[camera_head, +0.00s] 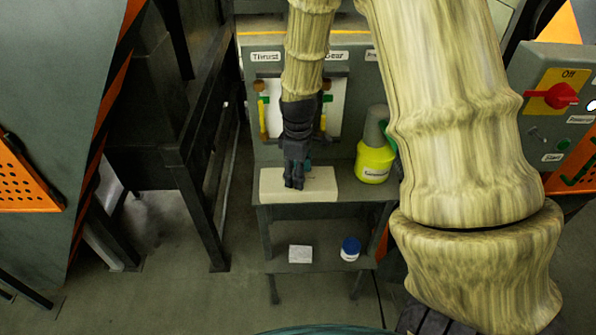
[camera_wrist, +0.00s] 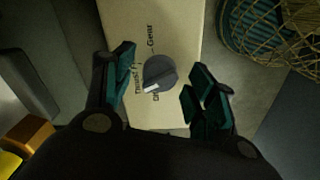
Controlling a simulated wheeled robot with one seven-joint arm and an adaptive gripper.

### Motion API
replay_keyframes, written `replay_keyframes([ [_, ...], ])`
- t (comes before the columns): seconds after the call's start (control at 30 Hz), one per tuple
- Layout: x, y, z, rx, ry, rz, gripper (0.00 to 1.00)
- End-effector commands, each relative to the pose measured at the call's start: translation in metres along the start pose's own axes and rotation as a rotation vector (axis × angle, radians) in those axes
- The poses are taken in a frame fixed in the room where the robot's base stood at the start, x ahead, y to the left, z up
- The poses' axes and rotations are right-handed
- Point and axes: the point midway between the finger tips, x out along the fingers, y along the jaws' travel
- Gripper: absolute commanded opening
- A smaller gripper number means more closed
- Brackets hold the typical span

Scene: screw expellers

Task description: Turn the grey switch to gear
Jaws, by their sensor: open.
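The grey switch (camera_wrist: 160,73) is a round dark knob on a cream box (camera_head: 322,184), which also shows in the wrist view (camera_wrist: 178,25). Its white mark points down and left in the wrist view, near the small lettering there. The "Gear" label is above the knob and "Thrust" is to its left. My gripper (camera_wrist: 162,76) is open, with a teal-padded finger on each side of the knob and gaps between. In the head view my gripper (camera_head: 294,181) points down over the box and hides most of the knob. I cannot tell its exact height above the box.
The box sits on a grey stand with a yellow-green container (camera_head: 374,162) at its right. A red rotary switch (camera_head: 561,96) is at far right. A blue-lidded jar (camera_head: 350,248) is on the lower shelf.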

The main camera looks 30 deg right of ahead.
Motion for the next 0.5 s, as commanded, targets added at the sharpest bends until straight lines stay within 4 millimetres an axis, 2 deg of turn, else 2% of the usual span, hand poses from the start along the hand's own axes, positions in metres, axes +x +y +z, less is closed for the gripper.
replay_keyframes([
  [0.23,0.0006,0.0000,-0.0001,0.000,0.000,0.000,0.56],
  [0.27,0.0006,0.0000,-0.0001,0.000,0.000,0.000,0.53],
  [0.5,0.0005,0.0000,-0.0001,0.000,0.000,0.000,0.09],
])
